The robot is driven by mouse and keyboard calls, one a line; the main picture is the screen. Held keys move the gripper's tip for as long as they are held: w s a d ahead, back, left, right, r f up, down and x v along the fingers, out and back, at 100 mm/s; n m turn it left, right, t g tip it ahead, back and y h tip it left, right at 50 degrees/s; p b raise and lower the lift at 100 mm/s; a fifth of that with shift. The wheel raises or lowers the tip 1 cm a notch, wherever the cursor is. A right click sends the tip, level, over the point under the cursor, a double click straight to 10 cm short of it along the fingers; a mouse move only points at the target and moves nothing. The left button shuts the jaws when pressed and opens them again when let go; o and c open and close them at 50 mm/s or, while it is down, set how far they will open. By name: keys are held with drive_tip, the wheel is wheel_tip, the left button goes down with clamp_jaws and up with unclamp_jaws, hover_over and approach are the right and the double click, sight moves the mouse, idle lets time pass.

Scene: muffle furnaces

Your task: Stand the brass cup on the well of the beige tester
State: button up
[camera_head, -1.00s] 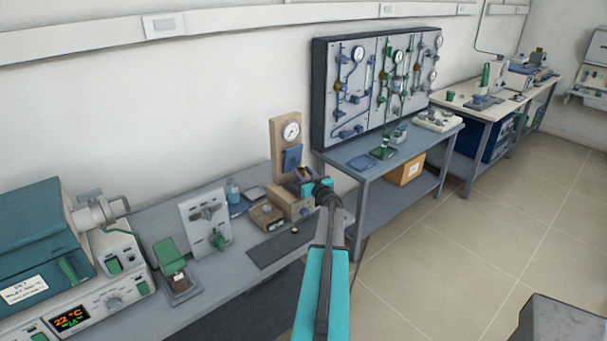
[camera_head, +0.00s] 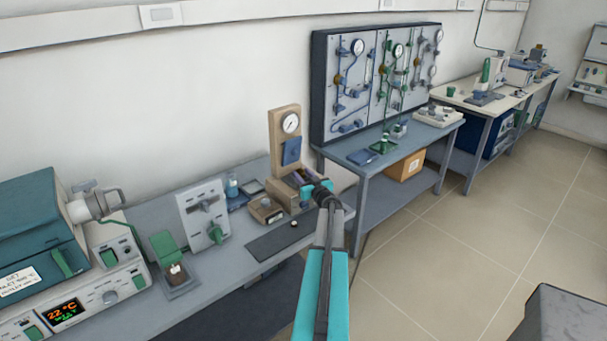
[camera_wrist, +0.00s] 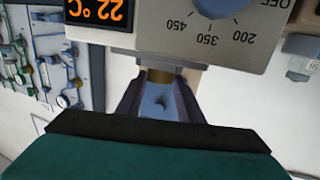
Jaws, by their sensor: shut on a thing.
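The beige tester (camera_head: 283,117) stands on the bench with a round gauge and a blue plate on its upright post. Its base (camera_head: 280,197) is partly behind my gripper (camera_head: 300,181). In the wrist view the tester's front panel (camera_wrist: 160,38) appears upside down, with an orange 22 °C display and a blue knob. My gripper (camera_wrist: 157,103) shows there as two dark fingers just in front of the panel edge. The fingers are shut on the brass cup, of which a narrow brass strip (camera_wrist: 161,77) shows between them. The well is hidden, and contact with it cannot be told.
A white upright plate (camera_head: 200,220) and a teal furnace (camera_head: 35,235) stand farther left. A second table (camera_head: 350,160) stands to the right, with open floor in front.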

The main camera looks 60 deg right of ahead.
drive_tip(key=shift+f, duration=0.2)
drive_tip(key=o, duration=1.2)
drive_tip(key=shift+s+a, duration=0.15)
drive_tip(key=shift+b+v, duration=1.3)
drive_tip(key=shift+v, duration=5.4)
